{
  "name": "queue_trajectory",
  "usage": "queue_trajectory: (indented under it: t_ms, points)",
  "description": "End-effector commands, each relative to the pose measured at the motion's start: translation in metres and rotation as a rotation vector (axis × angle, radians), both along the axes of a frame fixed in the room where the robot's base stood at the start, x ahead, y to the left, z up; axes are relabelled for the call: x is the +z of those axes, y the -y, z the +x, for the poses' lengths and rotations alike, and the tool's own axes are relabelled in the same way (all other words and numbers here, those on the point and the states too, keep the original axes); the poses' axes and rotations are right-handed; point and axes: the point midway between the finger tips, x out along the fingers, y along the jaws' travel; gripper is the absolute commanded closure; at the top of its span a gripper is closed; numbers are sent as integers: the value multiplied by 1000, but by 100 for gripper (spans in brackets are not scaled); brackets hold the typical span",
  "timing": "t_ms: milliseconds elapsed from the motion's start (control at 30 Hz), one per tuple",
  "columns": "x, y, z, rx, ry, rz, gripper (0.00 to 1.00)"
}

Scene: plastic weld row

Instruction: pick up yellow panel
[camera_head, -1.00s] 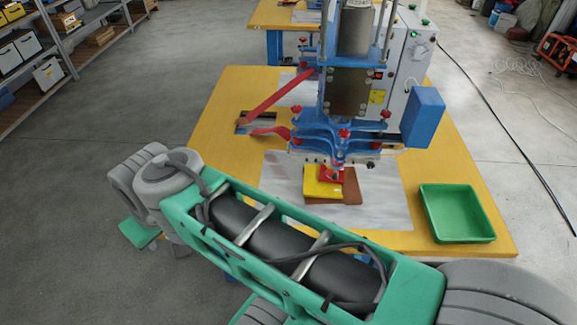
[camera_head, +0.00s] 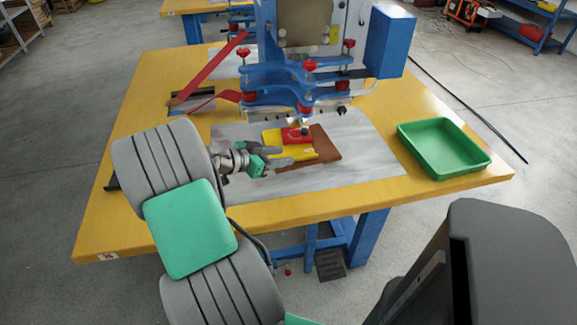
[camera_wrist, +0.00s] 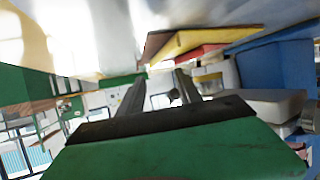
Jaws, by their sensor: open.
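The yellow panel (camera_head: 301,151) lies on a brown panel (camera_head: 326,144) on the grey metal plate, under the blue press head. A red piece (camera_head: 297,134) lies on top of the yellow panel. My gripper (camera_head: 282,157) is at the near left side of the yellow panel, its fingers pointing right and partly covering the panel's near edge. In the wrist view, my gripper (camera_wrist: 160,78) has its two dark fingers apart with nothing held between them. The yellow panel (camera_wrist: 182,43) shows past the fingertips there, beside the brown panel (camera_wrist: 157,40).
The blue press (camera_head: 290,85) stands directly above and behind the panels, leaving little height there. The grey plate (camera_head: 365,165) is bare to the right. A green tray (camera_head: 443,150) stands at the right of the yellow table (camera_head: 150,90). Red straps hang at the press's left.

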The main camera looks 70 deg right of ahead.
Motion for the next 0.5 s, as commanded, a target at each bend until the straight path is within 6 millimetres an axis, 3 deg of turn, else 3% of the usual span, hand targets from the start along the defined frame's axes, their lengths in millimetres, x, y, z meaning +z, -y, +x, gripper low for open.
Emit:
queue_trajectory:
  t_ms: [500]
  points:
    - [-35, 52, -49, -24, -8, -24, 59]
